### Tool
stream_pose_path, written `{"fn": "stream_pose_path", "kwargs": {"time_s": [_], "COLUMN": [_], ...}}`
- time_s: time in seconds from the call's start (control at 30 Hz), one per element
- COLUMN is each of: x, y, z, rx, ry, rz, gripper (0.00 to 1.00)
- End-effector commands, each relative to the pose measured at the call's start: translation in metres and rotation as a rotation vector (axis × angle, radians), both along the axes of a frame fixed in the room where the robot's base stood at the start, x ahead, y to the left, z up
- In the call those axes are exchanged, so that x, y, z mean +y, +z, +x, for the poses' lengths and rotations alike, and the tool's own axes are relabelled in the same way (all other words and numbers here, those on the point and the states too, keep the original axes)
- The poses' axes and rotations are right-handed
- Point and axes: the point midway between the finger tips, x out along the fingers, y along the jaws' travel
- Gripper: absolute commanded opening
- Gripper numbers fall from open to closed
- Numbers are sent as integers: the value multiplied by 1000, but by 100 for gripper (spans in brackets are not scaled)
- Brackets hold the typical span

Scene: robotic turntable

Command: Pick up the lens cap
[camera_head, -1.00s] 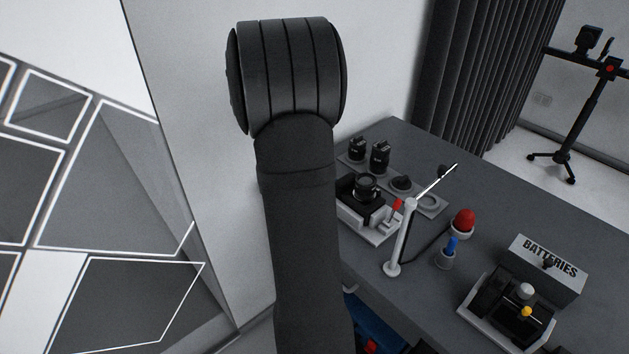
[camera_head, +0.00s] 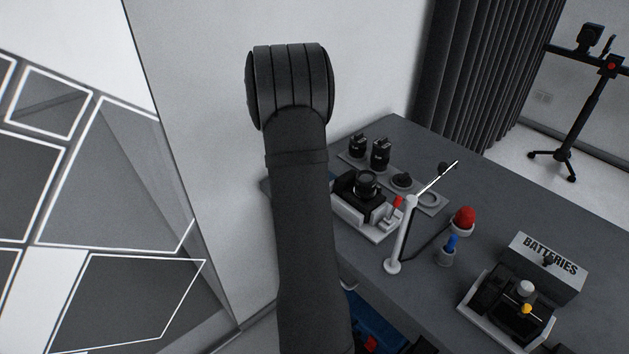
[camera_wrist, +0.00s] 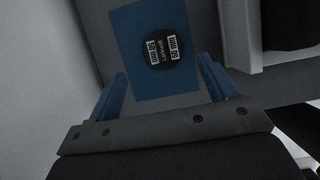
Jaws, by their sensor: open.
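The lens cap (camera_wrist: 166,47) is a black disc with white label text, lying on a blue mat (camera_wrist: 128,38) in the wrist view. My gripper (camera_wrist: 163,68) is open, with its blue fingers spread to either side and pointing toward the cap. The cap lies just beyond the fingertips, between their lines, and nothing is held. The gap in depth cannot be told. In the head view I cannot make out the cap or the gripper fingers.
A camera in a white-edged tray (camera_head: 378,232) stands right of my arm. Behind it is a grey holder with lenses (camera_head: 380,155). A white post (camera_head: 402,238), a red dome (camera_head: 464,218) and a BATTERIES box (camera_head: 546,266) stand on the grey table (camera_head: 540,205).

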Motion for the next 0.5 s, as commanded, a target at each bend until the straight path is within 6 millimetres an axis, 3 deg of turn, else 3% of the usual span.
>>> {"fn": "stream_pose_path", "kwargs": {"time_s": [0.37,0.5], "x": [-16,-18], "y": [-43,-47], "z": [9,11], "rx": [3,-1], "ry": [-1,-1], "rz": [0,1], "gripper": [78,78]}}
